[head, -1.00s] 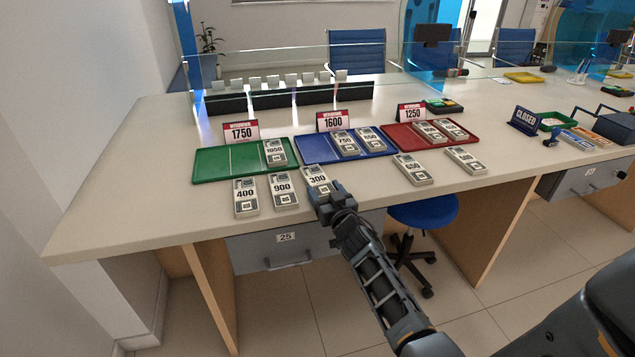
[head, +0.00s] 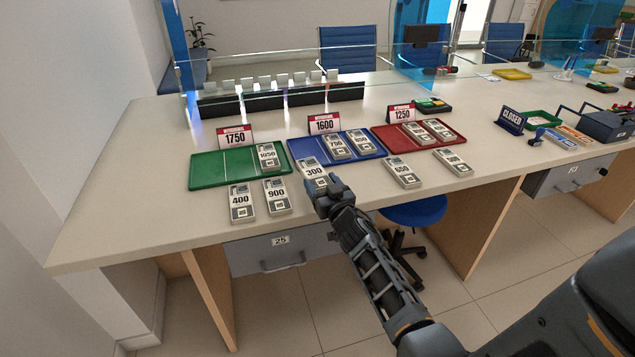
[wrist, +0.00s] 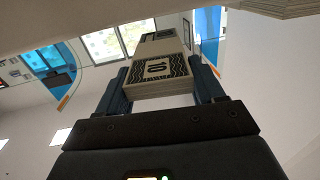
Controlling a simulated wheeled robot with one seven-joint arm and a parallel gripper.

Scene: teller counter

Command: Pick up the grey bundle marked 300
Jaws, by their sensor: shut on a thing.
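The grey bundle marked 300 (head: 309,169) is at the counter's front, before the blue tray (head: 368,157). My gripper (head: 321,187) is shut on its near end.
Bundles marked 900 (head: 276,197) and 400 (head: 241,203) lie to the left. Bundles marked 650 (head: 403,173) and another (head: 453,162) lie to the right. A green tray (head: 212,171) and a red tray (head: 392,137) flank the blue one. The left counter (head: 130,205) is clear.

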